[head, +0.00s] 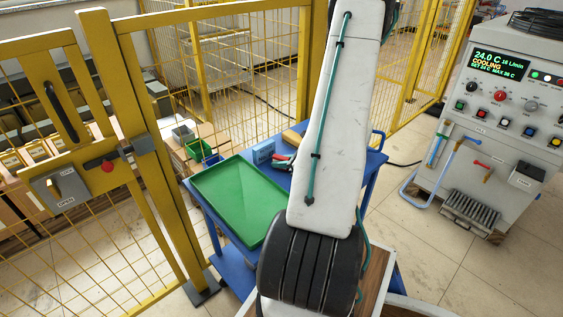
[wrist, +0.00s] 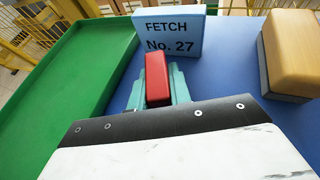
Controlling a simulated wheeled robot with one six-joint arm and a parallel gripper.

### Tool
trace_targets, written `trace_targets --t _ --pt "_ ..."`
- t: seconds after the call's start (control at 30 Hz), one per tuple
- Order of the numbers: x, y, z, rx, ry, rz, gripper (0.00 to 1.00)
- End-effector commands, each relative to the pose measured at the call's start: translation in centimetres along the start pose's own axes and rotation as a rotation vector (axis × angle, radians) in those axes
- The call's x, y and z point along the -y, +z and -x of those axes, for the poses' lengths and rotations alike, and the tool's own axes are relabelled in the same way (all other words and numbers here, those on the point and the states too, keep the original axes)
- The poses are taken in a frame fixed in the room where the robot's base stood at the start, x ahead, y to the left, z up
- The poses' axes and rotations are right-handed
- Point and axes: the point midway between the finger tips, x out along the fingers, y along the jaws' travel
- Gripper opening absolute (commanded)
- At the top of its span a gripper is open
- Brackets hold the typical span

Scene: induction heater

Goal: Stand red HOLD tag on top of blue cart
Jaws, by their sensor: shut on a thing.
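The red tag (wrist: 157,72) is held between the teal fingers of my gripper (wrist: 158,84) in the wrist view. I see its narrow red top; any HOLD lettering is not visible. The gripper is over the blue cart (wrist: 232,75), and it is hard to tell whether the tag's lower edge touches the cart top. In the head view the tag (head: 281,157) shows as a small red patch beside my arm, over the cart (head: 372,162). My arm hides part of the cart top there.
A light-blue FETCH No. 27 block (wrist: 170,32) stands just beyond the tag. A green tray (wrist: 60,95) lies left and a wooden-topped block (wrist: 290,50) right. A yellow fence (head: 205,28) stands around, and a control cabinet (head: 500,130) at right.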

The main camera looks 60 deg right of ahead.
Motion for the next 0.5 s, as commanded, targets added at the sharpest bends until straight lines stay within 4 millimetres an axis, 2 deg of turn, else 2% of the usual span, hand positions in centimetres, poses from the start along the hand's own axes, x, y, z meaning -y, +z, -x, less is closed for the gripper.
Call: trace_targets --t 0.03,0.07,0.1,0.13,0.5 --pt "-0.02 -0.18 -0.09 0.000 0.001 -0.001 0.00" --pt "-0.02 -0.18 -0.08 0.000 0.001 0.000 0.25" --pt "-0.02 -0.15 -0.08 0.000 0.000 0.000 0.36" --pt "-0.02 -0.14 -0.08 0.000 0.000 0.000 0.41" --pt "0.04 0.18 0.32 0.000 -0.001 0.000 0.41"
